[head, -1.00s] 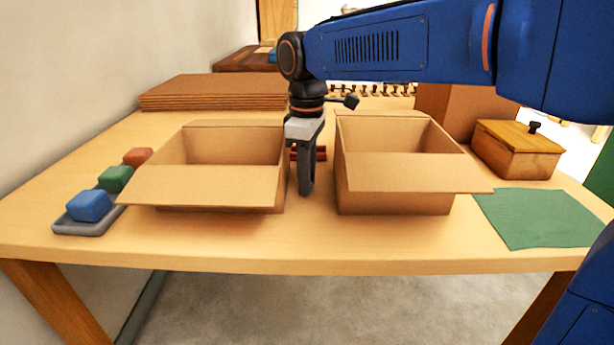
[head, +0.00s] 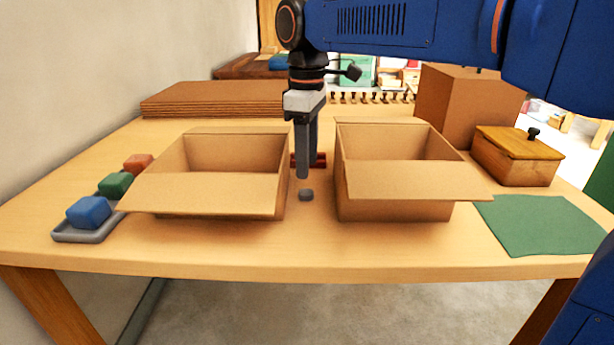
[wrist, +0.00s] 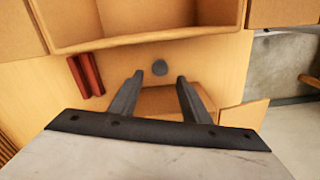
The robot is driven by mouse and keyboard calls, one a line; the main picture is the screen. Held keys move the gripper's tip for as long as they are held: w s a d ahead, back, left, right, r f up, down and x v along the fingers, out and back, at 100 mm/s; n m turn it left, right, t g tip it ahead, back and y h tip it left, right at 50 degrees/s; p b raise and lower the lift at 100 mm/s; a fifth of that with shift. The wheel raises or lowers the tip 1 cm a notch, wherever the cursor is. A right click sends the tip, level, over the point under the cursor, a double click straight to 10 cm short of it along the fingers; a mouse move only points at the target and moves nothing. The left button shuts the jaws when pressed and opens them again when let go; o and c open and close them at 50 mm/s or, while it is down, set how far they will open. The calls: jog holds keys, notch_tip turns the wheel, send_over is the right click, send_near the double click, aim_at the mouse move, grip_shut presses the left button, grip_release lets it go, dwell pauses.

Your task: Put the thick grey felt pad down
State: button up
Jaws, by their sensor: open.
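The thick grey felt pad (head: 306,195) is a small dark grey disc. It lies on the bare tabletop between the two open cardboard boxes, towards their front. In the wrist view the pad (wrist: 159,67) shows just beyond the fingertips, apart from them. My gripper (head: 304,177) is open and empty, pointing down above and slightly behind the pad in the head view. In the wrist view both fingers of my gripper (wrist: 157,77) stand apart with nothing between them.
A left box (head: 205,194) and a right box (head: 414,187) flank my gripper closely. Dark red bars (head: 319,160) lie behind it. A green cloth (head: 545,226) and a lidded wooden box (head: 515,160) are at the right.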

notch_tip(320, 180, up, 5)
jog(key=shift+f, duration=0.1)
jog(key=shift+o, duration=0.6)
jog(key=shift+r, duration=0.35)
notch_tip(320, 180, up, 4)
jog(key=m+h, duration=0.1)
jog(key=m, duration=3)
send_over(306, 192)
jog(key=a, duration=0.2)
jog(key=f, duration=0.5)
jog(key=d+f, duration=0.1)
jog(key=f, duration=1)
jog(key=shift+d+f, duration=0.15)
jog(key=shift+d, duration=0.2)
jog(key=shift+c, duration=0.3)
